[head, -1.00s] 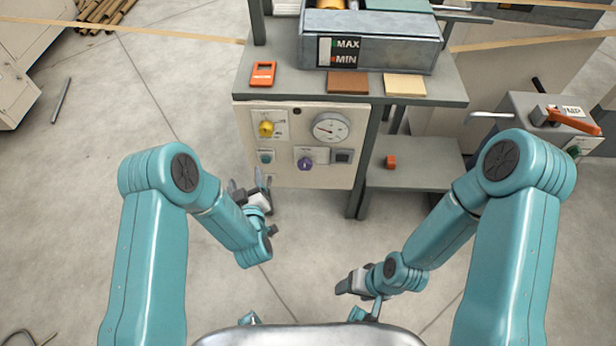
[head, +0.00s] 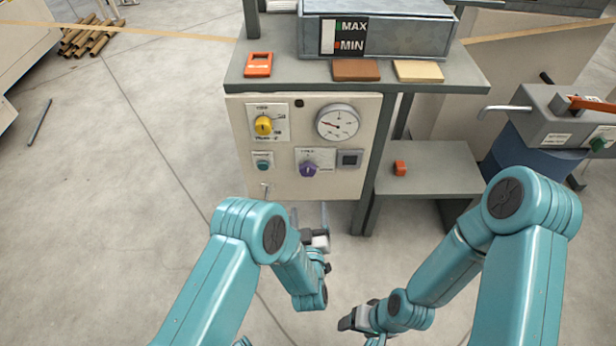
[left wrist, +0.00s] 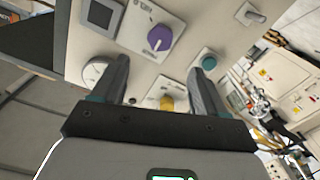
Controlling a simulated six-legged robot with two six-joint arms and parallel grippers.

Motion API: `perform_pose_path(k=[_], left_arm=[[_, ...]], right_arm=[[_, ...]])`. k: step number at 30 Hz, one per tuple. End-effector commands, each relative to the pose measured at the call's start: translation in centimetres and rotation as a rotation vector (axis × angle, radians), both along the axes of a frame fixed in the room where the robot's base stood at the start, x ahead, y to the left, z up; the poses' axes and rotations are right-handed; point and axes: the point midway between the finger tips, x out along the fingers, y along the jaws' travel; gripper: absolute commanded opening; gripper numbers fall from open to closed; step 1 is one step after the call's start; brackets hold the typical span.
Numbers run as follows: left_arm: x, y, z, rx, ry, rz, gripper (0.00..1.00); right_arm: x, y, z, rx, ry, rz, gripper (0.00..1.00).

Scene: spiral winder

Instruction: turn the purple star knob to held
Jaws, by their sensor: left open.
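The purple star knob (head: 308,169) sits on a white plate low on the cream control panel (head: 262,190). In the left wrist view the purple knob (left wrist: 159,37) shows beyond and between my open fingers, with nothing gripped. My left gripper (head: 310,213) is open below the knob in the head view, apart from it in the picture. The left gripper's fingers (left wrist: 160,70) point at the panel in the wrist view. The printing around the knob is too small to read. My right gripper (head: 352,320) is low in the head view; its jaw opening is unclear.
A yellow knob (head: 263,125), a dial gauge (head: 338,122), a teal button (head: 262,166) and a dark square display (head: 349,159) surround the knob. A small toggle (head: 265,190) juts out lower left. A grey shelf (head: 430,180) stands right.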

Motion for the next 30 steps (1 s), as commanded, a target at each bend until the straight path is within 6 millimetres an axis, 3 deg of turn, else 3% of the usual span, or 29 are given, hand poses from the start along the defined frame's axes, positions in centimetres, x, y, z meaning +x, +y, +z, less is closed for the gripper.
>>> perform_pose_path(k=[9,15,21,30], left_arm=[[7.8,0.3,-0.3,-0.002,-0.003,0.002,0.73],[11.7,0.3,-0.2,0.0,-0.002,0.0,0.73],[13.6,0.3,-0.1,0.0,0.001,-0.001,0.73],[13.8,0.3,0.0,0.001,0.002,-0.002,0.73]], right_arm=[[0.1,-0.1,-2.2,0.0,-0.001,-0.003,0.66],[0.3,-0.3,-3.2,-0.002,-0.005,-0.012,0.66],[0.4,-0.4,-3.6,-0.002,-0.007,-0.016,0.66],[0.4,-0.4,-3.5,-0.003,-0.007,-0.017,0.66]])
